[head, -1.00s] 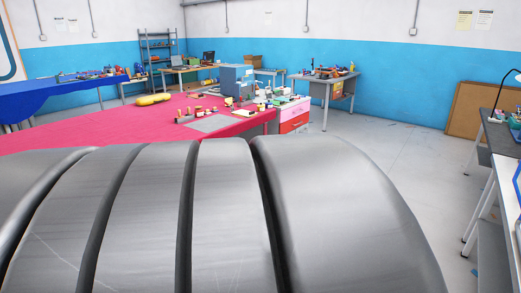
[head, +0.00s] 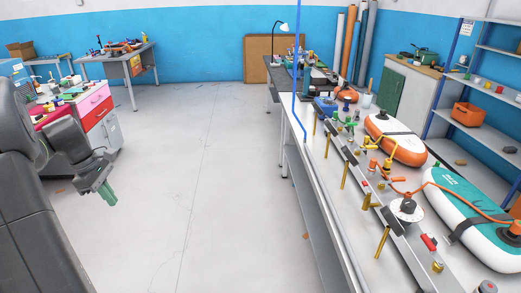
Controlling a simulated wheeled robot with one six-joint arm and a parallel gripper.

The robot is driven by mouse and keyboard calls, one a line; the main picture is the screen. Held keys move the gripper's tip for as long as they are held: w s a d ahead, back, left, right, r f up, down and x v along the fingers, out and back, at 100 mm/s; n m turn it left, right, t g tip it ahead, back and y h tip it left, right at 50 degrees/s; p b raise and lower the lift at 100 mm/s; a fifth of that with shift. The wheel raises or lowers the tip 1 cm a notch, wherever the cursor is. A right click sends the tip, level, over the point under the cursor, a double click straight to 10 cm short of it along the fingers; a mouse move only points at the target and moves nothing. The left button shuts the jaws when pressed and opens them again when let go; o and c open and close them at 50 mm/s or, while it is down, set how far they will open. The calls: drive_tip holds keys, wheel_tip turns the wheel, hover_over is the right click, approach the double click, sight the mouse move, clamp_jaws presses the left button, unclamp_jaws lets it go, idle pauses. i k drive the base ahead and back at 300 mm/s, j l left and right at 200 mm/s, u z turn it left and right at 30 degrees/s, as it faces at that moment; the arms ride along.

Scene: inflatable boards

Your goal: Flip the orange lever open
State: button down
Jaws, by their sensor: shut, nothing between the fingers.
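The workbench (head: 335,215) on the right carries a long metal rail with several brass pipes and fittings. A small orange-yellow fitting (head: 388,165) on it may be the orange lever, but it is too small to tell for sure or to read its position. A red handle (head: 428,242) sits nearer on the same rail. My gripper (head: 104,194), with green fingers, is at the left, pointing down over open floor. It is shut and empty, far from the workbench and touching nothing.
An orange board (head: 395,142) and a teal-and-white board (head: 470,215) lie on the workbench, with an orange hose beside a round gauge (head: 407,207). A blue post (head: 297,75) stands at its edge. Clear floor (head: 210,190) lies between my arm and the bench.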

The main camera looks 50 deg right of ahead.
sight(395, 179)
drive_tip(key=z, duration=0.65)
drive_tip(key=i+l+z, duration=0.1)
drive_tip(key=z, duration=0.35)
drive_tip(key=i+l+z, duration=0.15)
drive_tip(key=z, duration=0.3)
drive_tip(key=i+l+z, duration=0.1)
drive_tip(key=z, duration=0.35)
drive_tip(key=i+z, duration=0.2)
drive_tip(key=z, duration=0.3)
drive_tip(key=i+j+z, duration=0.15)
drive_tip(key=i, duration=0.25)
drive_tip(key=i+j+z, duration=0.15)
drive_tip(key=i, duration=0.25)
drive_tip(key=i+j+z, duration=0.15)
drive_tip(key=i, duration=0.2)
